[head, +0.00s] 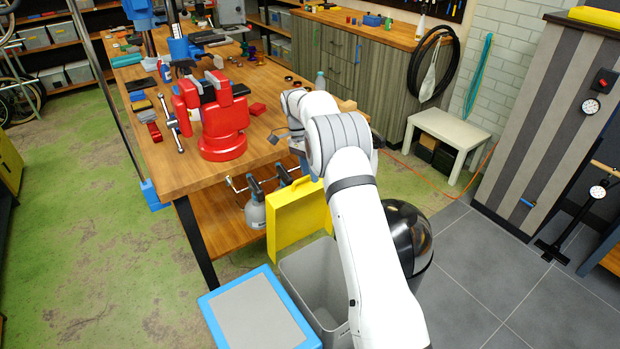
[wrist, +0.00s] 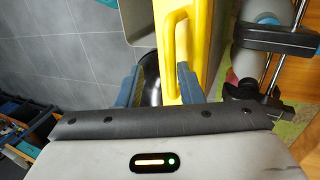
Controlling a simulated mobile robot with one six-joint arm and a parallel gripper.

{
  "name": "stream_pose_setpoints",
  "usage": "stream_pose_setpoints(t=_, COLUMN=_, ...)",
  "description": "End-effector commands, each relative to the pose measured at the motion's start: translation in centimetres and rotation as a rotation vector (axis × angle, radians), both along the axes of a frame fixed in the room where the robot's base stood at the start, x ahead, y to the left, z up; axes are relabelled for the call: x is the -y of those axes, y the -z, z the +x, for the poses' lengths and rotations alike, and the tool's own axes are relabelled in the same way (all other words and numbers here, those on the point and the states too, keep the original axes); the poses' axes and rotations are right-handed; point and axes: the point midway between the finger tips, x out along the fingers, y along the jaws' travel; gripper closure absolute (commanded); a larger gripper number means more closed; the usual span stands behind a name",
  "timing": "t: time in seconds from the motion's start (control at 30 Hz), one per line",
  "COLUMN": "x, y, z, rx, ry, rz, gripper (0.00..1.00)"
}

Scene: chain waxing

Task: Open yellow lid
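The yellow lid (head: 298,214) stands upright at the back edge of an open grey bin (head: 318,285), swung up off its mouth. In the wrist view the yellow lid (wrist: 206,40) is seen nearly edge-on, with its yellow handle (wrist: 170,40) standing out on the left. My gripper (wrist: 160,86) has its two blue-grey fingers spread apart with nothing clamped between them. The fingers are close to the handle, the right one overlapping the lid in the picture. Whether they touch it cannot be told. In the head view my arm hides most of the gripper near the lid's top.
A bin with a blue-rimmed grey lid (head: 258,312) stands left of the grey bin. A black domed bin (head: 408,240) stands to the right, partly behind my arm. The wooden workbench (head: 178,172) with a red vise and spray bottles below is behind.

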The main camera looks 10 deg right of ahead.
Motion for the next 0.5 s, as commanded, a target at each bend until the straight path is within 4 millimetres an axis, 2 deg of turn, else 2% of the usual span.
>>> stream_pose_setpoints(t=0.2, x=-0.7, y=-3.5, z=1.2, rx=0.003, ry=-0.002, rz=0.001, gripper=0.68)
stream_pose_setpoints(t=0.5, x=-1.1, y=-5.4, z=1.7, rx=-0.002, ry=-0.003, rz=0.001, gripper=0.68)
